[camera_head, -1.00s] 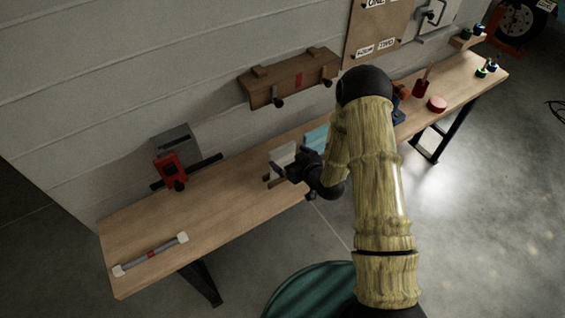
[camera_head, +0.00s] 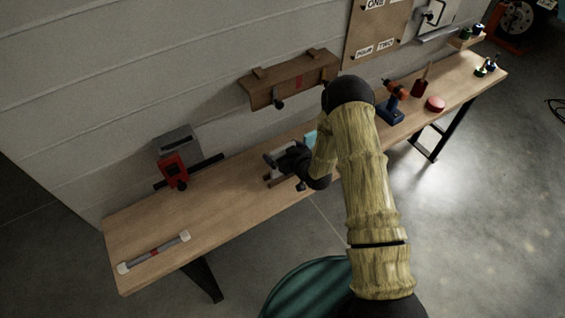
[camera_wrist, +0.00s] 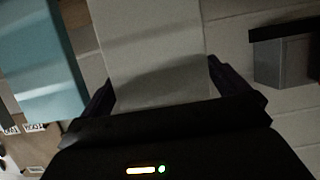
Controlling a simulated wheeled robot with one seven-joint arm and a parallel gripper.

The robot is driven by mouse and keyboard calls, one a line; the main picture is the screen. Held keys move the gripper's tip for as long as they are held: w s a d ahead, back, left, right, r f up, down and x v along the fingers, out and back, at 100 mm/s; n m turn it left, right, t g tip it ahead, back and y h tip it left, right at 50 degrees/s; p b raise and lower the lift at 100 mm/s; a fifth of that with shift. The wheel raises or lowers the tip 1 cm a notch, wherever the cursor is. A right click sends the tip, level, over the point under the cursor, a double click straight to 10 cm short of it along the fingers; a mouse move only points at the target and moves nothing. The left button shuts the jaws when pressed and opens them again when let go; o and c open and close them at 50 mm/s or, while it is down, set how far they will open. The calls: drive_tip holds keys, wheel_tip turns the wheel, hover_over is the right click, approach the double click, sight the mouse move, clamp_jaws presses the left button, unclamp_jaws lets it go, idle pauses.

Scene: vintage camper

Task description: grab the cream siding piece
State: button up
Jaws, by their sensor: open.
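The cream siding piece (camera_wrist: 150,50) fills the middle of the wrist view, a pale flat panel between the two fingers of my gripper (camera_wrist: 160,92). The fingers stand apart, one at each side of it, with a small gap showing at the right; contact at the left is hard to tell. In the head view my gripper (camera_head: 277,160) is at the cream piece over the workbench, and my wrist hides most of the piece. A light blue piece (camera_wrist: 38,55) stands to the left in the wrist view; only a bit of it (camera_head: 310,137) shows in the head view.
The workbench (camera_head: 215,205) runs along the wall. A red and grey device (camera_head: 173,165) stands left of my gripper. A grey rod with white ends (camera_head: 153,252) lies at the near left. A blue and orange drill (camera_head: 391,105) and a red disc (camera_head: 435,104) are to the right.

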drive_tip(key=c, duration=1)
drive_tip(key=shift+r, duration=0.1)
drive_tip(key=shift+c, duration=0.2)
drive_tip(key=shift+r+b, duration=1.3)
drive_tip(key=shift+r, duration=3.65)
